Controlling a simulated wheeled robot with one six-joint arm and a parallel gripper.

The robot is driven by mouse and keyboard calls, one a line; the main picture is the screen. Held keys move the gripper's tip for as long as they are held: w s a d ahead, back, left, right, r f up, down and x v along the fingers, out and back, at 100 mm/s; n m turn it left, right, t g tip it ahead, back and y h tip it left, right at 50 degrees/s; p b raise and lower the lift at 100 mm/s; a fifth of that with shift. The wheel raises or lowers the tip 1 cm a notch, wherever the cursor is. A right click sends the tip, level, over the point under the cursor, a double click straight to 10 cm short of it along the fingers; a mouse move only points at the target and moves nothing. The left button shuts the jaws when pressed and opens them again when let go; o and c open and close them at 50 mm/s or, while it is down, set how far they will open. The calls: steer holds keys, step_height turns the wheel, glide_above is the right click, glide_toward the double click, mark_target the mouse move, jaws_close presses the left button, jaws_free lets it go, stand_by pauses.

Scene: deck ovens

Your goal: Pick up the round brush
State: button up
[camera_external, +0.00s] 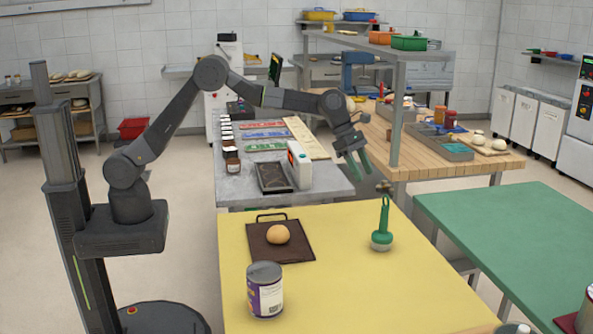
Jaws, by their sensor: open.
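A round brush (382,226) with a green handle stands upright on the right part of the yellow table (340,300). Its handle points up and its round head rests on the tabletop. My gripper (358,168) is open and empty, with green fingers. It appears above and to the left of the brush, apart from it. How far it is from the brush in depth, I cannot tell.
On the yellow table, a dark tray (262,250) holds a round bun (278,234), and a labelled can (265,290) stands in front. A green table (510,235) is at the right. A grey counter (335,185) and a wooden worktable (490,172) are behind.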

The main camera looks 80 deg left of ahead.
mark_target(384, 205)
steer(key=x, duration=0.2)
steer(key=p+x, duration=0.1)
steer(key=x, duration=0.2)
steer(key=w+r+x, duration=0.1)
steer(key=x, duration=0.2)
steer(key=shift+w+d+f, duration=0.15)
steer(key=shift+d+f, duration=0.1)
steer(key=shift+d, duration=0.25)
steer(key=shift+p+x, duration=0.95)
steer(key=shift+x, duration=1.65)
